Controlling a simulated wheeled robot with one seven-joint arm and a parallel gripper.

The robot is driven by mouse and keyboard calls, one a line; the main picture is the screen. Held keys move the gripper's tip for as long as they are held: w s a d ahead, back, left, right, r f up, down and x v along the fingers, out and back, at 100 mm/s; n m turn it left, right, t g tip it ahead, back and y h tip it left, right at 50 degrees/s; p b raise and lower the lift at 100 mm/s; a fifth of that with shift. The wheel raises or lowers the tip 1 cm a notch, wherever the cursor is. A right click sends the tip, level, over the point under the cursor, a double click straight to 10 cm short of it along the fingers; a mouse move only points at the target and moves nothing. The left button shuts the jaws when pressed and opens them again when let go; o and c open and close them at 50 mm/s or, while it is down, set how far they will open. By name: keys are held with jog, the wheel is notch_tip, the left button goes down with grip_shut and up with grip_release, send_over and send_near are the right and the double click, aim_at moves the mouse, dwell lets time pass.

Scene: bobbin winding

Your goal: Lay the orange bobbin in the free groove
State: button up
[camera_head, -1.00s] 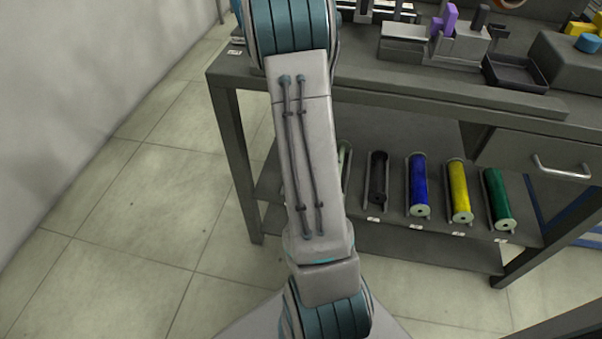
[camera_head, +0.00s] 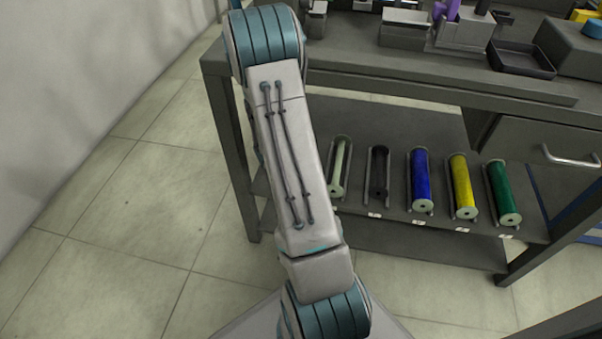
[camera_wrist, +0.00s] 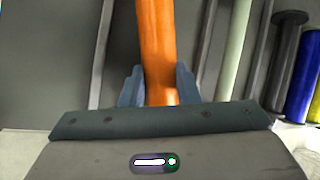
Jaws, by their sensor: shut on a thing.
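My gripper (camera_wrist: 158,88) is shut on the orange bobbin (camera_wrist: 157,40) in the wrist view, one finger on each side of it. The bobbin runs lengthwise up the picture, and its far end is cut off by the top edge. A thin rail (camera_wrist: 101,50) lies to its left and another (camera_wrist: 203,45) to its right, with bare shelf between them. This looks like an empty groove; I cannot tell whether the bobbin touches it. In the head view my arm hides the gripper, the orange bobbin and this part of the shelf.
On the lower shelf (camera_head: 390,248), right of my arm, lie a pale green bobbin (camera_head: 341,165), a dark one (camera_head: 378,175), a blue one (camera_head: 421,180), a yellow one (camera_head: 463,187) and a green one (camera_head: 503,192). The worktop (camera_head: 400,75) overhangs this shelf. A drawer (camera_head: 545,140) is at right.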

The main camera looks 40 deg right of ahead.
jog(key=shift+f, duration=0.1)
jog(key=o, duration=1)
jog(key=shift+o, duration=0.2)
jog(key=shift+r, duration=0.2)
jog(key=p+v, duration=0.6)
jog(key=v, duration=0.6)
jog(key=shift+a, duration=0.1)
